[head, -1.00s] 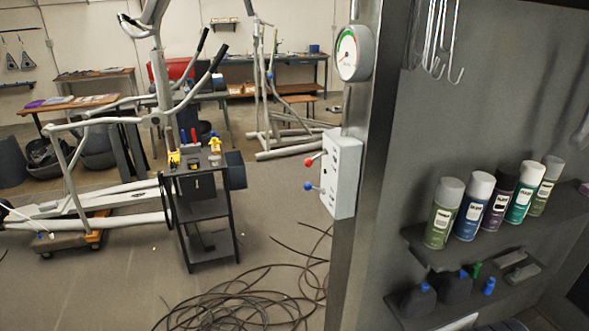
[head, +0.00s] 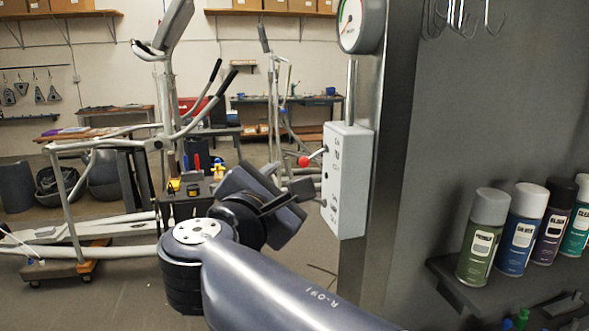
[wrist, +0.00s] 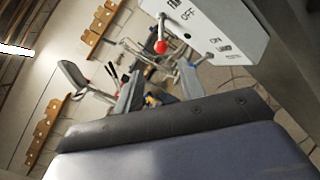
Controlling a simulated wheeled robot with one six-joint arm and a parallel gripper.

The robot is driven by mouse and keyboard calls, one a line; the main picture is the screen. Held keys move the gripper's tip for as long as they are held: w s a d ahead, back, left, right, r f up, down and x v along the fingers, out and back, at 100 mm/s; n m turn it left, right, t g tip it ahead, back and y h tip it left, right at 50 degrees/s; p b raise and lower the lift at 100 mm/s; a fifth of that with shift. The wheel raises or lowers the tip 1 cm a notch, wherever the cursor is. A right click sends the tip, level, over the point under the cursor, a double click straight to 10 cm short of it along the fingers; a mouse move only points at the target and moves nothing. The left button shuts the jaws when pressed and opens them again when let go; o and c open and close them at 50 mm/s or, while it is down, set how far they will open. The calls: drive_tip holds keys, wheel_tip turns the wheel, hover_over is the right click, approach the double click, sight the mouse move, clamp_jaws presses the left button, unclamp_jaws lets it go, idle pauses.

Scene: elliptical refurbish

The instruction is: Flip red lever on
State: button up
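The white switch box (head: 345,185) is mounted on the edge of the grey panel. Its red lever (head: 303,161) sticks out to the left with a red ball tip. In the wrist view the red lever (wrist: 160,47) is at upper centre, beside the lettering "OFF".
A round gauge (head: 360,24) sits above the box. Spray cans (head: 484,238) stand on a shelf at right, and hooks hang above. An elliptical machine (head: 165,120) and a small black cart with tools are behind my arm at left. Open space lies left of the box.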

sight(301, 165)
drive_tip(key=p+x, duration=0.1)
drive_tip(key=x, duration=0.9)
drive_tip(key=shift+s+d, duration=0.1)
clamp_jaws()
